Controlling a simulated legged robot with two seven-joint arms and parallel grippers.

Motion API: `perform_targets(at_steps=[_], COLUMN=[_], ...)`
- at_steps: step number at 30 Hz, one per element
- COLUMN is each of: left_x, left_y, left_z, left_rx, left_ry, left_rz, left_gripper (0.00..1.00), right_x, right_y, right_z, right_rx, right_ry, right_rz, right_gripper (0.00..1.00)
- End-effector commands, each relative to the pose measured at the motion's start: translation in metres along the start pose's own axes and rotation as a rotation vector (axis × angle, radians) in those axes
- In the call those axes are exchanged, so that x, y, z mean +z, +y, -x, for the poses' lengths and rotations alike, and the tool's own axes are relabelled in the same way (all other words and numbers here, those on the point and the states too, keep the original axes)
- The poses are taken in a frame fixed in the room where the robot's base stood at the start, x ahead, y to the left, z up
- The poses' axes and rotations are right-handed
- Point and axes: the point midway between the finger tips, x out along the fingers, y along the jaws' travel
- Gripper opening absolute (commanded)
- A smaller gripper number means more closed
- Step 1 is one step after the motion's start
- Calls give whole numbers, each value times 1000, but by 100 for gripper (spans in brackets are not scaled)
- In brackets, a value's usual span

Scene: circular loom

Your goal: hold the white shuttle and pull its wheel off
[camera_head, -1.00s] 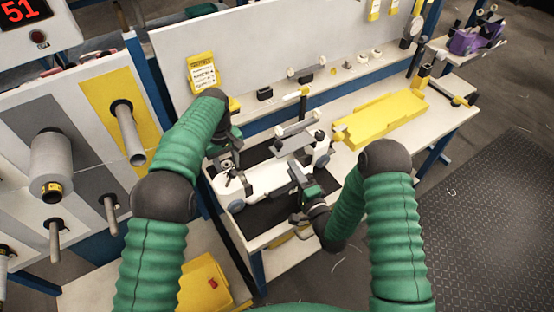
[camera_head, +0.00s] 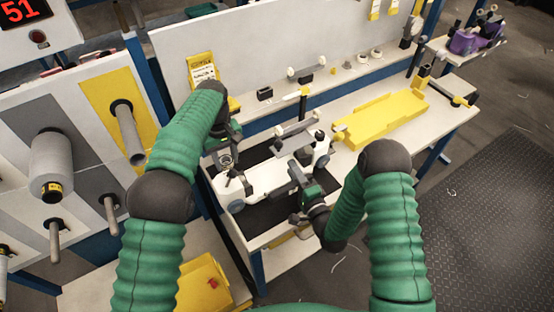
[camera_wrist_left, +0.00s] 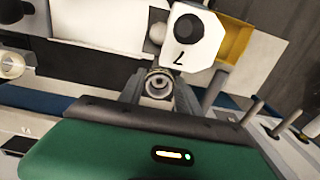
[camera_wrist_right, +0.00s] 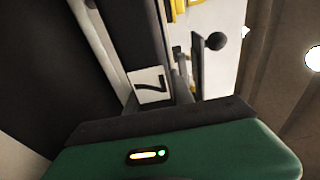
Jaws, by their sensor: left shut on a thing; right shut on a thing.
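The white shuttle (camera_head: 265,179) lies over the dark mat on the bench, running from lower left to upper right. My right gripper (camera_head: 296,173) is shut on the shuttle's body near its middle; the right wrist view shows a white face marked 7 (camera_wrist_right: 152,86) at the fingers. My left gripper (camera_head: 227,161) is above the shuttle's left part. In the left wrist view its fingers are shut on a small round grey wheel (camera_wrist_left: 158,84). The shuttle's white end with a black round cap (camera_wrist_left: 187,27) shows just beyond. I cannot tell whether the wheel still touches the shuttle.
A yellow tray (camera_head: 382,120) lies on the bench to the right. A back ledge carries small parts, including a black block (camera_head: 265,94) and white rings (camera_head: 377,53). A rack with spools (camera_head: 50,165) stands at the left.

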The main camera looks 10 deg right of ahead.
Motion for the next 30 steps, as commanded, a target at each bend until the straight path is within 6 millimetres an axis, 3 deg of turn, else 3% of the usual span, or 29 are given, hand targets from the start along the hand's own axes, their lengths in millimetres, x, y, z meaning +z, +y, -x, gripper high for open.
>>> perform_targets(at_steps=[5, 14, 30], left_x=[0, 0, 0], left_y=[0, 0, 0], left_z=[20, 22, 69], left_rx=[1, 0, 1], left_ry=[1, 0, 0], left_rz=[0, 0, 0], left_gripper=[0, 0, 0], right_x=[1, 1, 1], right_y=[5, 5, 5], right_z=[2, 2, 2], right_rx=[14, 14, 14], right_ry=[-1, -1, -1], right_rz=[-1, -1, -1], right_gripper=[0, 0, 0])
